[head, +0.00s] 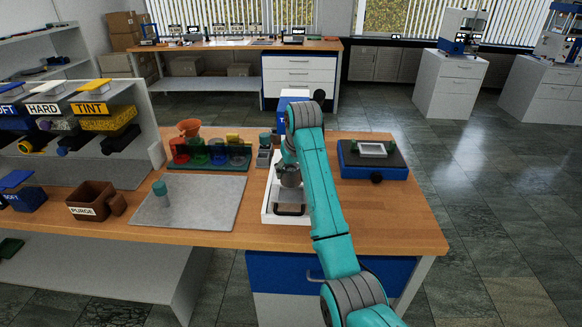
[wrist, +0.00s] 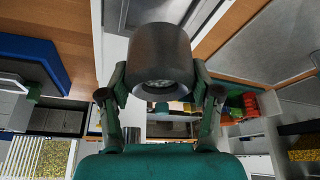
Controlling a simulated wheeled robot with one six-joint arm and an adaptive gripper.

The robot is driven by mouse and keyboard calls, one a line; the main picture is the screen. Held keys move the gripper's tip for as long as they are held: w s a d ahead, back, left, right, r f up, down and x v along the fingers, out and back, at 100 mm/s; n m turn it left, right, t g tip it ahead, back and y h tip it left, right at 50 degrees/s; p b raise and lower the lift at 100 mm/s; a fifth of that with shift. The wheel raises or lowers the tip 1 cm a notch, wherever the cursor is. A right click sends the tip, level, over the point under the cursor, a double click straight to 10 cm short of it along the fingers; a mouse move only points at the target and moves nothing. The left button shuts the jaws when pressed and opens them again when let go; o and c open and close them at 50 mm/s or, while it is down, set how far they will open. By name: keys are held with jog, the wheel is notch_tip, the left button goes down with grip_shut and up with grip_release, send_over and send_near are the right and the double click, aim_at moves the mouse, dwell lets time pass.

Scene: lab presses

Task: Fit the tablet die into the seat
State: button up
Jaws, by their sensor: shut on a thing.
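The tablet die (wrist: 160,55) is a dark grey metal cylinder with a round recess in its visible end. My gripper (wrist: 160,82) is shut on it, one finger on each side. In the head view my gripper (head: 289,168) is partly hidden by my teal arm. It is over a white press base (head: 270,214) on the wooden bench, with a grey metal part below it. The seat itself cannot be made out clearly. I cannot tell whether the die touches it.
A grey mat (head: 215,205) with a small teal piece lies left of the base. A rack of coloured cups (head: 210,155) stands behind it. A brown PURGE box (head: 92,200) is at the left. A blue balance-like device (head: 374,160) stands right. Bare bench lies at front right.

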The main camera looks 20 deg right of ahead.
aim_at(294, 174)
jog(key=shift+f, duration=2.1)
jog(key=shift+f, duration=1.1)
jog(key=o, duration=1.6)
jog(key=shift+f, duration=0.1)
jog(key=v, duration=1.2)
